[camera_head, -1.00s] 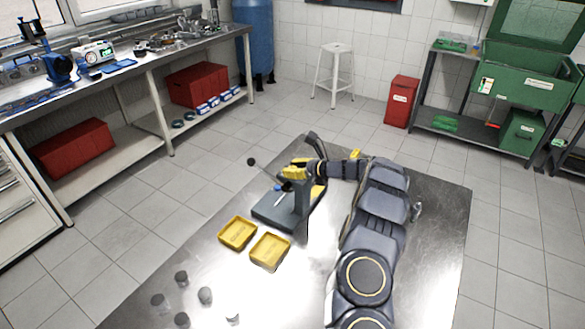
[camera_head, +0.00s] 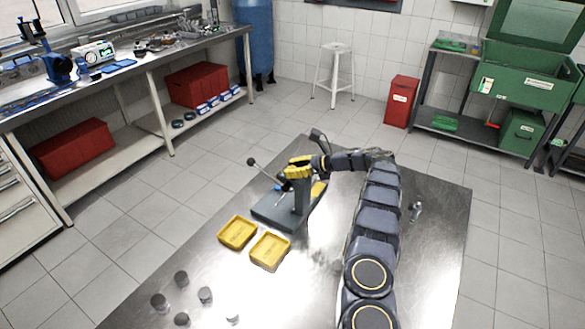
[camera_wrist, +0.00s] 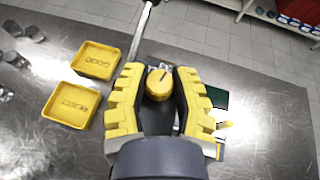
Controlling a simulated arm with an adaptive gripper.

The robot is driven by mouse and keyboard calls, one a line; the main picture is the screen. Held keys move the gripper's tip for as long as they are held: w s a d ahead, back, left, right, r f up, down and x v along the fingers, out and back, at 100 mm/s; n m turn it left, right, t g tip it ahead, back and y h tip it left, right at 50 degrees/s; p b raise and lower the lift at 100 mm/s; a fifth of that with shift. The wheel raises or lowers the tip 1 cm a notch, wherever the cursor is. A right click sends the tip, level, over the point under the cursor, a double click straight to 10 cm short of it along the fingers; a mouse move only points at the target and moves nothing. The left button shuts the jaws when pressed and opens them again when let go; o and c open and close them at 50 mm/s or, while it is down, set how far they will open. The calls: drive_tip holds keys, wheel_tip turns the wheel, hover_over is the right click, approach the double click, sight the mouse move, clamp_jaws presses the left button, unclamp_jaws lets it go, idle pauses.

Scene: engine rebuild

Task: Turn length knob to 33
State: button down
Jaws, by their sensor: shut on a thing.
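The length knob (camera_wrist: 159,82) is a round yellow knob with a dark pointer line on top, seen in the wrist view. My gripper (camera_wrist: 158,72) has yellow ribbed fingers, one on each side of the knob, and is shut on it. In the head view my gripper (camera_head: 298,169) is at the top of a grey bench device (camera_head: 275,216) with a long lever ending in a black ball (camera_head: 251,161). The knob cannot be made out there. No number or scale reading is legible in either view.
Two yellow trays (camera_head: 237,245) (camera_head: 270,263) lie on the metal table (camera_head: 430,260) beside the device. Several small grey cylinders (camera_head: 158,301) stand at the table's front left. A small metal part (camera_head: 416,211) is right of my arm.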

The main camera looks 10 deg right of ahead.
drive_tip(key=shift+a, duration=0.1)
drive_tip(key=c, duration=0.8)
unclamp_jaws()
drive_tip(key=shift+o, duration=0.2)
drive_tip(key=v, duration=1.2)
